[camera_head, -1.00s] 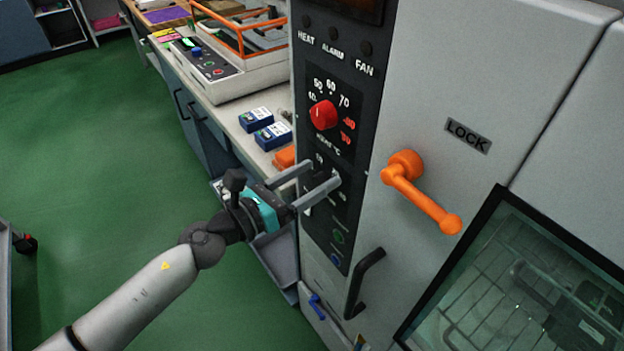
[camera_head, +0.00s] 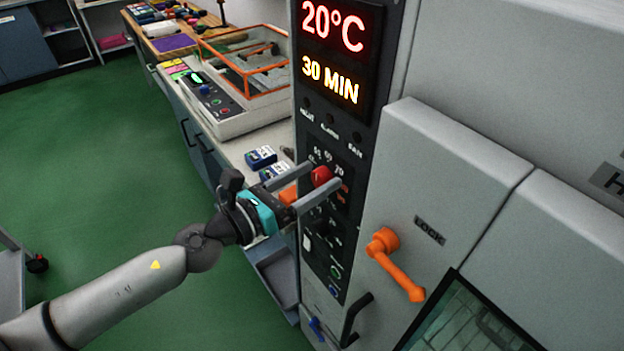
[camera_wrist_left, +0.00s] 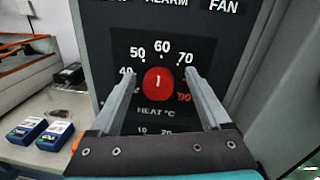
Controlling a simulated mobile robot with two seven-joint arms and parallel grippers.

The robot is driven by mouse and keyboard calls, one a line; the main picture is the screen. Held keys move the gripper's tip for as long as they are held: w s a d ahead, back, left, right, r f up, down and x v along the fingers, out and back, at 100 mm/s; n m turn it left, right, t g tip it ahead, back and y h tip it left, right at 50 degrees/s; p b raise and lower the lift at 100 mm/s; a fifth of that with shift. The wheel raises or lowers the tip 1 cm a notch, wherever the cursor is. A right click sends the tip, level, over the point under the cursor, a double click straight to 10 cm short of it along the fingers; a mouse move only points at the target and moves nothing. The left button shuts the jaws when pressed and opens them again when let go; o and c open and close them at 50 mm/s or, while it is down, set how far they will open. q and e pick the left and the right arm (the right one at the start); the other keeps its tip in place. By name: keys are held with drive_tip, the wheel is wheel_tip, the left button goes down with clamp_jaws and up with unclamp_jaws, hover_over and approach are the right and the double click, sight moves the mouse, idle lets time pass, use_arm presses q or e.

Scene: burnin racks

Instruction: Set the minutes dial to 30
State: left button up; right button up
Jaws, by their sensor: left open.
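The oven's display (camera_head: 331,80) reads 20°C and 30 MIN. The minutes dial (camera_head: 321,229) is on the black panel below the red heat knob (camera_head: 321,176); it is dark and partly hard to make out. In the left wrist view only the top numbers of its scale show, and my gripper hides the rest. My left gripper (camera_head: 326,175) is open, with its fingers level with the heat knob, one on each side. In the left wrist view the red knob (camera_wrist_left: 158,82) shows between the fingers, with no clear contact. My right gripper is not in view.
An orange door handle (camera_head: 396,265) beside the LOCK label sticks out to the right of the panel. A black pull handle (camera_head: 356,318) is below. Blue boxes (camera_head: 261,157) stand on the bench to the left.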

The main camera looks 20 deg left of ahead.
sight(329, 155)
use_arm(q)
drive_tip(key=shift+r+p, duration=1.15)
drive_tip(key=shift+r, duration=0.55)
